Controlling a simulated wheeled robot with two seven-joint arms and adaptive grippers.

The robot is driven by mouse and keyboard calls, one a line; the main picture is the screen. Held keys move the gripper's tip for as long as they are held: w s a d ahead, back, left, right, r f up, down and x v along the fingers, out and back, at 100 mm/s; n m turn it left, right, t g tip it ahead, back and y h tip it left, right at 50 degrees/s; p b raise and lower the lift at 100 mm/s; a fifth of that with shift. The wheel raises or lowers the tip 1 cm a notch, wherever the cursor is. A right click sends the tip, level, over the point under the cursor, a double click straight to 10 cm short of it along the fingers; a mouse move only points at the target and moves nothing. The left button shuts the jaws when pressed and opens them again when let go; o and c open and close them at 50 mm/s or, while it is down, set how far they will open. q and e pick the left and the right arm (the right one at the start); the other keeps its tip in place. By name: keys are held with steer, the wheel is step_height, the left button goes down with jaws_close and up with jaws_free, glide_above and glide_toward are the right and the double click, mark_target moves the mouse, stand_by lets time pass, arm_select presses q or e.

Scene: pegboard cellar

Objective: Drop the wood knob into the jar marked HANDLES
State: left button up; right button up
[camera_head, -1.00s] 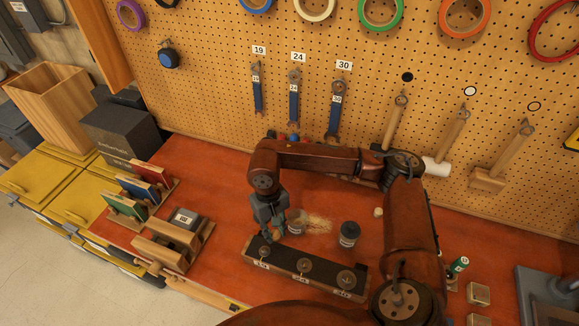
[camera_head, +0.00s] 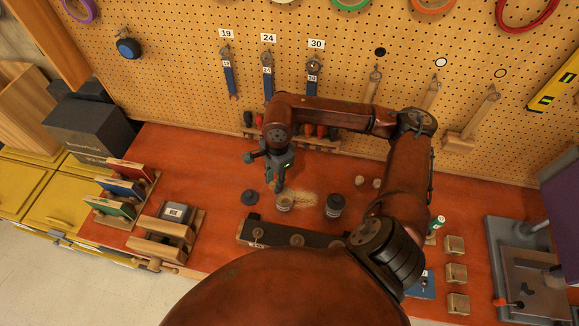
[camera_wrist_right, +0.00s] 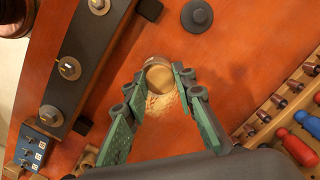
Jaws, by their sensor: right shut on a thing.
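My right gripper (camera_head: 278,185) is directly above a small open jar (camera_head: 284,203) on the red bench. In the right wrist view its fingers (camera_wrist_right: 160,80) are shut on a round tan thing, the wood knob (camera_wrist_right: 159,79). The jar's grey rim (camera_wrist_right: 150,59) shows behind the knob and is partly hidden. The jar's label cannot be read. A dark round lid (camera_head: 249,197) lies left of the jar; it also shows in the right wrist view (camera_wrist_right: 196,15). My left gripper is out of view.
A dark lidded jar (camera_head: 334,205) stands to the right, past spilled sawdust (camera_head: 304,199). Two pale wooden pieces (camera_head: 367,182) lie farther right. A dark rail (camera_head: 278,236) is in front, a screwdriver rack (camera_head: 318,143) behind. Wooden holders (camera_head: 168,236) stand at left.

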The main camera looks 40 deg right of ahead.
steer(key=s+d+r+m+t+p, duration=0.1)
steer(key=s+d+r+m+p, duration=0.25)
steer(key=m, duration=0.65)
arm_select(q)
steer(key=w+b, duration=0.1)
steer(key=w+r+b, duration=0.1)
steer(key=b, duration=0.1)
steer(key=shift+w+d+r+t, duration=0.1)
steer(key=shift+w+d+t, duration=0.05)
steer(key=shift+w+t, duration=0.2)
arm_select(e)
steer(key=f, duration=0.3)
steer(key=w+d+f, duration=0.1)
steer(key=f, duration=0.1)
steer(key=shift+f, duration=0.15)
steer(key=o, duration=0.9)
